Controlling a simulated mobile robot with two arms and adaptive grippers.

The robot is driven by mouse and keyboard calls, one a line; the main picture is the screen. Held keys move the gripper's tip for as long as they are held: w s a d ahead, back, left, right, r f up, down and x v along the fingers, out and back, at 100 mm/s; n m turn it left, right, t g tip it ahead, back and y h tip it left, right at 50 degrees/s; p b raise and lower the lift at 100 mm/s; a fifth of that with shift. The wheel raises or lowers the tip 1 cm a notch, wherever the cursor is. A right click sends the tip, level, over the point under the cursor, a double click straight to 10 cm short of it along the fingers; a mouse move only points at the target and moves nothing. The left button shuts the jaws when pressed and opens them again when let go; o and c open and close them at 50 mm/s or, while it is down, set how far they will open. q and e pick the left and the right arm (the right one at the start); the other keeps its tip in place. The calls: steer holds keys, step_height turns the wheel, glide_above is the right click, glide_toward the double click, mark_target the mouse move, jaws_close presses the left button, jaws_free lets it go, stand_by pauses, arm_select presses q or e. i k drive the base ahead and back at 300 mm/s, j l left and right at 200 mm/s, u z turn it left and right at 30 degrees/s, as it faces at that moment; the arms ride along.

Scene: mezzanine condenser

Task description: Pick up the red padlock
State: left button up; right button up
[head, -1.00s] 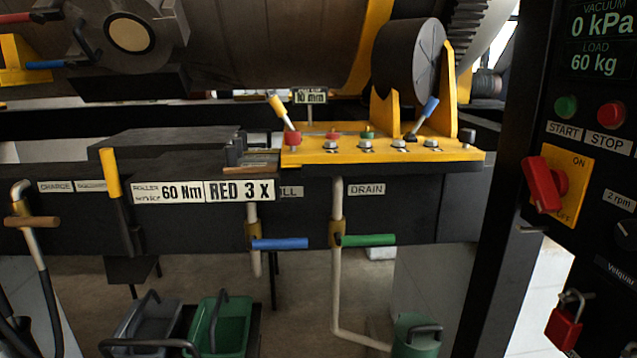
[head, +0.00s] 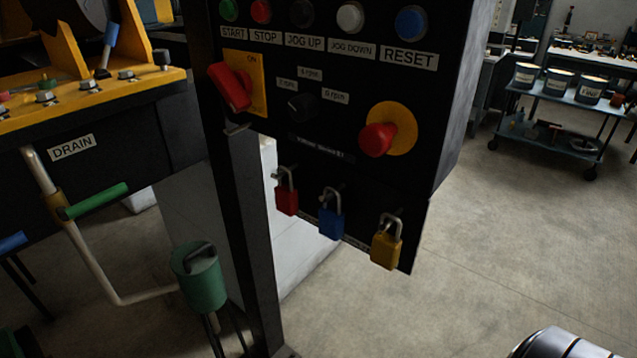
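The red padlock (head: 287,200) hangs by its metal shackle at the lower left of the black control panel (head: 330,170). It is the leftmost of three padlocks in a row. A blue padlock (head: 331,224) hangs to its right, and a yellow padlock (head: 386,249) hangs further right and lower in the picture. Neither of my grippers shows in the head view.
The panel carries a red rotary switch (head: 231,87) on a yellow plate and a red knob (head: 378,139) on a yellow disc. A green container (head: 199,277) stands at lower left. A cart (head: 567,98) with cans stands at back right. Floor right of the panel is clear.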

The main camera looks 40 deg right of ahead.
mark_target(285, 196)
steer(key=z, duration=0.9)
